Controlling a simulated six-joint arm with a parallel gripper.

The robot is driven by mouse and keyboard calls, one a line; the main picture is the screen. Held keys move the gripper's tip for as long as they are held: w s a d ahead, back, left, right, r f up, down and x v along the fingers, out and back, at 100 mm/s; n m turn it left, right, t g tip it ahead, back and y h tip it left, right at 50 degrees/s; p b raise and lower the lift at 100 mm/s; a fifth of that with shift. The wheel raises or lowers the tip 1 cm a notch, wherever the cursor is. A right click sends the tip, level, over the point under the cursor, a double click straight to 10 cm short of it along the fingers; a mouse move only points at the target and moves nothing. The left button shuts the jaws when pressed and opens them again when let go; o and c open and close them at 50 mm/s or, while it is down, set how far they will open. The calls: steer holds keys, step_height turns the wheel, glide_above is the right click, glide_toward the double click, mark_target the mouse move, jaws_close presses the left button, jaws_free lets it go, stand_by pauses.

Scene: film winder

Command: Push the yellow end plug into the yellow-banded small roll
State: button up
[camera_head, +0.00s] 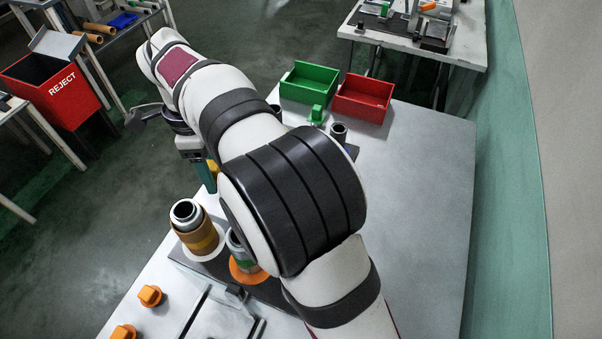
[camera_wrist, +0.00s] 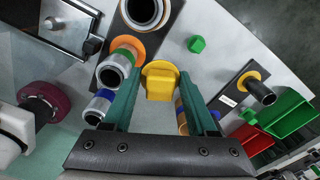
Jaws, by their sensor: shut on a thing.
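My gripper (camera_wrist: 162,92) is shut on the yellow end plug (camera_wrist: 160,82), which sits between its teal fingertips in the wrist view. In the head view my gripper (camera_head: 207,176) hangs left of my arm, with a bit of the yellow plug (camera_head: 213,165) showing. In the wrist view I cannot make out the yellow band for sure. The plug appears apart from any roll.
A green-banded roll (camera_head: 241,247) on an orange flange stands close beside, partly behind my arm. Orange plugs (camera_head: 150,295) lie on the table at front left. A green plug (camera_head: 317,113), a green bin (camera_head: 309,82) and a red bin (camera_head: 362,97) are at the back. The table's right side is clear.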

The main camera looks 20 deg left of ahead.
steer(key=n, duration=0.1)
glide_toward(179, 202)
steer(key=d, duration=0.2)
steer(key=shift+s+r, duration=0.25)
steer(key=shift+s, duration=0.2)
steer(key=shift+f, duration=2.9)
steer(key=shift+f, duration=0.95)
steer(key=o, duration=1.4)
steer(key=shift+r, duration=0.1)
